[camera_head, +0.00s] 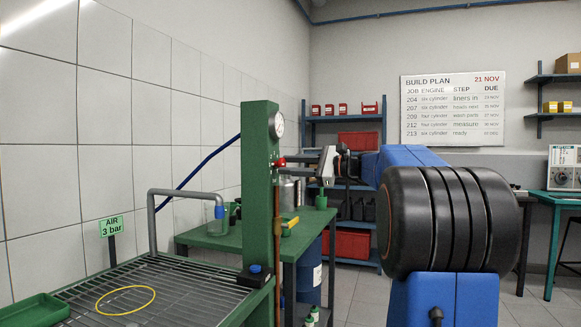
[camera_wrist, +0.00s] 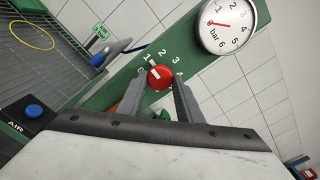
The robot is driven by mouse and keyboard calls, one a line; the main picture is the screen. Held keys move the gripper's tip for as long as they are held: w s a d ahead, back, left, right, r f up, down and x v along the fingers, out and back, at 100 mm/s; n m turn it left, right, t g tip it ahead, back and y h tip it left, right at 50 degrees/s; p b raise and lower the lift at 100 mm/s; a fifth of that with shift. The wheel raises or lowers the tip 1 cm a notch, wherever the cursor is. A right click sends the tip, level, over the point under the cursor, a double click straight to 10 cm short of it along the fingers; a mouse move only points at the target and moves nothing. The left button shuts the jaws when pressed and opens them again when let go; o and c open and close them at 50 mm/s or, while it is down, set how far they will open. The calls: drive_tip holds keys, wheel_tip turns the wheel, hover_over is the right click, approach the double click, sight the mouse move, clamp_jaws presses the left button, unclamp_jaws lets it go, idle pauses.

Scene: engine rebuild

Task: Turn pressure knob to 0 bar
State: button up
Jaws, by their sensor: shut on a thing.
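The red pressure knob (camera_head: 280,162) sits on the side of the green column (camera_head: 260,200), below the round white gauge (camera_head: 278,124). In the wrist view the knob (camera_wrist: 160,77) has a white mark, and printed numbers 1 to 4 show around it; the area left of 1 is partly hidden by a finger. My gripper (camera_wrist: 160,84) is shut on the knob, one finger on each side. In the wrist view the gauge (camera_wrist: 228,27) is marked in bar, with its red needle pointing left, below the 1. The exact knob setting is hard to read.
A green sign reading AIR 3 bar (camera_head: 111,227) stands by the grated bench (camera_head: 175,280). A yellow ring (camera_head: 125,300) lies on the grate. A blue button (camera_wrist: 34,110) marked AIR is near the column. A green table (camera_head: 225,240) stands behind the column.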

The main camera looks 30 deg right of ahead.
drive_tip(key=n, duration=0.4)
drive_tip(key=shift+n, duration=0.3)
drive_tip(key=n, duration=0.4)
drive_tip(key=shift+n, duration=0.3)
drive_tip(key=o, duration=1)
drive_tip(key=shift+o, duration=0.2)
drive_tip(key=shift+d, duration=0.1)
drive_tip(key=v, duration=1.7)
drive_tip(key=shift+s, duration=0.15)
